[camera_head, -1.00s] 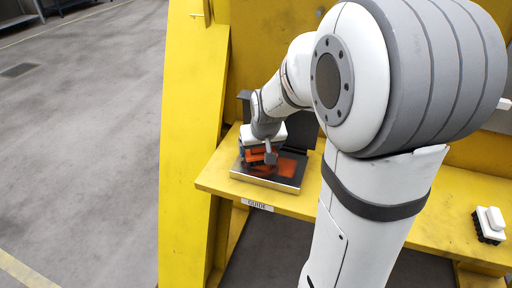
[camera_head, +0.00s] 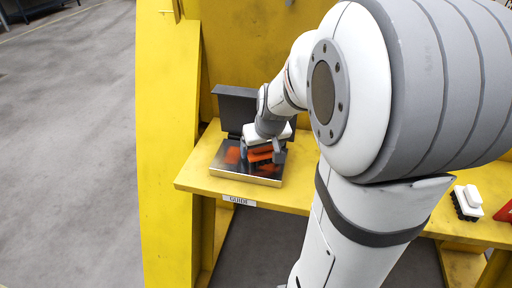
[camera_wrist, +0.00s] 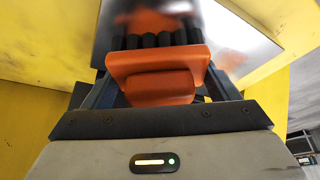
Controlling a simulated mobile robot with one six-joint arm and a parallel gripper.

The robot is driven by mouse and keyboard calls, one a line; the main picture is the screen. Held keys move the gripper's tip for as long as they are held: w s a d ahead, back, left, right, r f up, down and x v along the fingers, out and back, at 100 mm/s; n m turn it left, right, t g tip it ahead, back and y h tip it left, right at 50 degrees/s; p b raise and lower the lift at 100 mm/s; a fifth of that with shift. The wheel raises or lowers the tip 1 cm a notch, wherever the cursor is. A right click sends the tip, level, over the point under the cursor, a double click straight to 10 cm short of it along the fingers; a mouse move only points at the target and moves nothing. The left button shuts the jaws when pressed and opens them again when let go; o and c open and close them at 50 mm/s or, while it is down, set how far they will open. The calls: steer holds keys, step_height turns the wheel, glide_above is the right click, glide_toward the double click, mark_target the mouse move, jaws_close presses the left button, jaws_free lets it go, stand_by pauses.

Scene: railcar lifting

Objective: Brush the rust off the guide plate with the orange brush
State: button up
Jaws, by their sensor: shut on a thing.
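The guide plate (camera_head: 262,181) is a flat metal plate on a yellow ledge, with a "GUIDE" label below its front edge. Orange-brown rust (camera_head: 232,155) shows on its left part; a blurred rust patch also shows in the wrist view. My gripper (camera_head: 263,152) is shut on the orange brush (camera_wrist: 155,70), over the right part of the plate. The black bristles (camera_wrist: 165,41) point at the plate; whether they touch it is hard to tell. The surface under the brush is hidden.
A dark upright panel (camera_head: 236,108) stands behind the plate. A white-handled brush with black bristles (camera_head: 467,202) lies on the ledge at right, beside a red thing (camera_head: 504,212) at the picture edge. Yellow frame walls (camera_head: 167,120) stand around; grey floor (camera_head: 70,150) is clear at left.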

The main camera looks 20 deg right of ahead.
steer(key=shift+s+d+b, duration=0.4)
steer(key=shift+s+d, duration=0.15)
steer(key=shift+d, duration=0.2)
steer(key=shift+s+d+b, duration=0.35)
steer(key=shift+s+d, duration=0.2)
steer(key=shift+d, duration=0.2)
steer(key=shift+f, duration=0.15)
steer(key=shift+w+a, duration=0.2)
steer(key=shift+a, duration=0.15)
steer(key=shift+w+a+r+p, duration=0.1)
steer(key=shift+w+a+p, duration=0.1)
steer(key=shift+w+a, duration=0.55)
steer(key=shift+w+a+r+p, duration=0.1)
steer(key=shift+w+a+p, duration=0.1)
steer(key=shift+w+a, duration=0.55)
steer(key=shift+w+a+r+p, duration=0.15)
steer(key=shift+w+a, duration=0.25)
steer(key=shift+a, duration=0.65)
steer(key=shift+w+a+f, duration=0.15)
steer(key=shift+w+a, duration=0.4)
steer(key=shift+a, duration=0.2)
steer(key=shift+w+a+f, duration=0.1)
steer(key=shift+w+a, duration=0.45)
steer(key=shift+a, duration=0.2)
steer(key=shift+w+a+r, duration=0.1)
steer(key=shift+w+a, duration=0.45)
steer(key=shift+a, duration=0.2)
steer(key=shift+w+a, duration=0.55)
steer(key=shift+a, duration=0.2)
